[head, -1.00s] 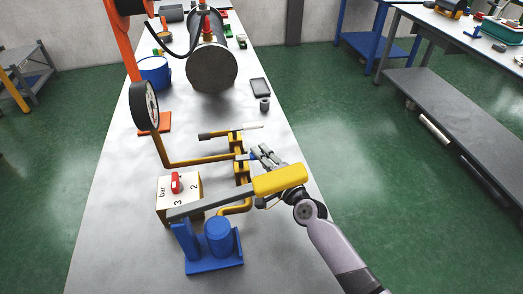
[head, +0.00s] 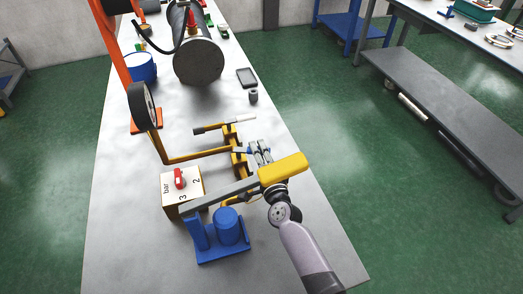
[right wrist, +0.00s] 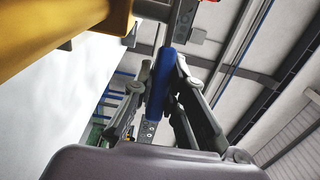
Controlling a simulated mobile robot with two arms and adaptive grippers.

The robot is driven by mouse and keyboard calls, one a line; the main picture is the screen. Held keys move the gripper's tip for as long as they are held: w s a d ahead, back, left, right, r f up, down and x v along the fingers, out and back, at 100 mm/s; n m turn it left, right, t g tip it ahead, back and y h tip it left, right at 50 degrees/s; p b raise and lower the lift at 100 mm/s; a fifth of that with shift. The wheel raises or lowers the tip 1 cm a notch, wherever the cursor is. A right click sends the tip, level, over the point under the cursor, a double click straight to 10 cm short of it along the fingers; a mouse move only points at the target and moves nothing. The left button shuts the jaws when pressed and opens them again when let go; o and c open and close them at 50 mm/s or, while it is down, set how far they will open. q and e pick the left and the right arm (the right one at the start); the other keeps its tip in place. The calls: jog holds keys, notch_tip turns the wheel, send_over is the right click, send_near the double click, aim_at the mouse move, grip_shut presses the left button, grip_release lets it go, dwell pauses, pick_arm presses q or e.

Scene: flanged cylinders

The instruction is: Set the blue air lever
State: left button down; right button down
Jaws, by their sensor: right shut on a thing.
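The blue air lever (head: 248,151) sticks out to the right from a yellow valve manifold (head: 238,162) on the bench. My right gripper (head: 257,153) is at this lever, from its right side. In the right wrist view the blue lever (right wrist: 160,84) stands between the fingers of my right gripper (right wrist: 165,92), which is shut on it. A grey and yellow pump handle (head: 283,170) crosses in front of my right arm and partly hides it. My left gripper is not in view.
A white-tipped lever (head: 240,118) sits just behind. A selector box with a red knob (head: 180,178), a blue pump (head: 228,228) and a round gauge (head: 142,104) stand close by. A large grey cylinder (head: 200,62) lies farther back.

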jog(key=c, duration=1.8)
grip_release()
jog(key=shift+c, duration=0.2)
jog(key=shift+o, duration=1.2)
jog(key=shift+s, duration=0.1)
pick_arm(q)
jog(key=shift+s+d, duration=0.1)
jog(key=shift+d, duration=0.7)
pick_arm(e)
jog(key=v, duration=1.2)
jog(key=shift+d, duration=0.15)
